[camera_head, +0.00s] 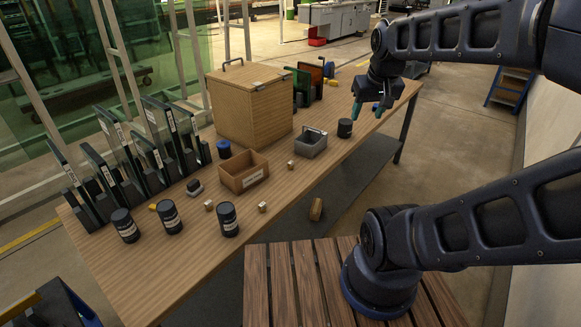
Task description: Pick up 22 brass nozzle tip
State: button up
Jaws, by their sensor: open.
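My gripper (367,110) is open and empty at the upper right. It points down above the far right part of the wooden table, a little above and right of a black canister (345,128). I cannot clearly identify the brass nozzle tip. Small pale tan pieces lie on the table: one left of the front canister (209,205), one right of it (262,207), and one near the grey bin (290,165). They are too small to tell apart. My gripper is apart from all of them.
The table (150,270) holds a large wooden box (250,105), an open wooden tray (243,172), a grey metal bin (311,143), several black canisters (228,219) and upright dark panels (110,170) at left. A brown object (316,209) is below the table's front edge.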

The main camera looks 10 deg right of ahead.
jog(key=w+a+f+n+g, duration=0.1)
jog(key=w+a+f+n, duration=0.15)
jog(key=w, duration=0.75)
jog(key=n+g, duration=0.3)
jog(key=n, duration=0.4)
send_over(291, 162)
notch_tip(291, 162, down, 26)
jog(key=f, duration=0.5)
jog(key=shift+w+f, duration=0.25)
jog(key=shift+s+a+f, duration=0.1)
jog(key=shift+s+f, duration=0.05)
jog(key=shift+f, duration=1.2)
jog(key=shift+s+f, duration=0.1)
jog(key=shift+f, duration=1.2)
jog(key=c, duration=1.1)
jog(key=shift+r, duration=0.2)
